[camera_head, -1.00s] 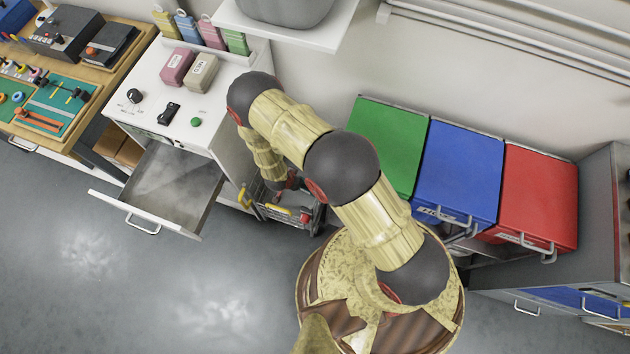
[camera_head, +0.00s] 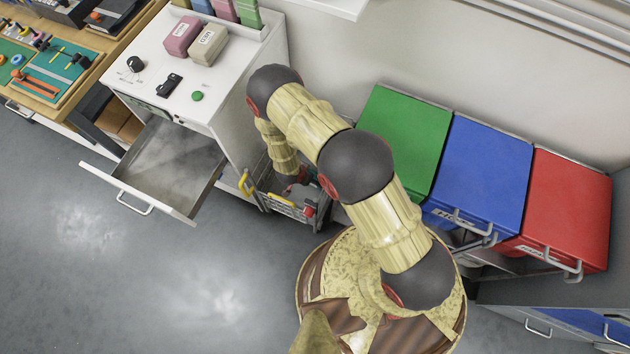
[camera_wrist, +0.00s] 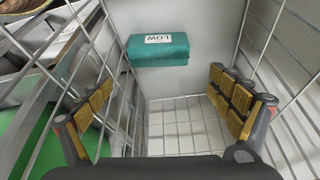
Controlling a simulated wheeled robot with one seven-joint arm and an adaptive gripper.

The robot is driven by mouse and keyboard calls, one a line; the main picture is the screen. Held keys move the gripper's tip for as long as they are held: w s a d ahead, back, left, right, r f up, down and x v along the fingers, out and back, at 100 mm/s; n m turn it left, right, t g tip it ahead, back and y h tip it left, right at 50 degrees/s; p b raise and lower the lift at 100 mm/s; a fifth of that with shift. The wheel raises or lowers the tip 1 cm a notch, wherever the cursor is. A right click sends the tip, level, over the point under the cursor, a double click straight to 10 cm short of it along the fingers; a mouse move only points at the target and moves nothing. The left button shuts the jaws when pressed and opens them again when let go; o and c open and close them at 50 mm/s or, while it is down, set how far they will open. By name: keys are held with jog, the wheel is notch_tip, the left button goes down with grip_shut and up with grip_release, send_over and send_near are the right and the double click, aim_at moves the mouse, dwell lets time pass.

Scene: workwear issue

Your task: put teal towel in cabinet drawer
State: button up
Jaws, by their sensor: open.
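The teal towel (camera_wrist: 158,52) is a folded bundle with a white label, at the upper middle of the wrist view, against a pale grey surface and beyond a wire grid. My gripper (camera_wrist: 160,98) is open and empty, its yellow-padded fingers spread wide. The towel lies ahead of the fingers, between their lines and apart from them. In the head view the gripper end is low at the wire cart and mostly hidden; the towel is not visible there. The white cabinet (camera_head: 230,105) has its drawer (camera_head: 172,165) pulled open, and the drawer looks empty.
The wire cart (camera_head: 292,207) stands beside the cabinet; its wire sides (camera_wrist: 270,75) flank my fingers closely. Pink (camera_head: 183,33) and beige (camera_head: 208,44) bundles lie on the cabinet. Green (camera_head: 400,135), blue (camera_head: 480,170) and red (camera_head: 560,205) bins stand at right. Floor before the drawer is clear.

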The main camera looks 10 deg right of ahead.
jog(key=b+x, duration=0.5)
jog(key=x, duration=0.6)
jog(key=shift+s+d+f, duration=0.1)
jog(key=shift+f, duration=0.25)
jog(key=shift+r, duration=0.1)
jog(key=c, duration=0.8)
jog(key=shift+c, duration=1)
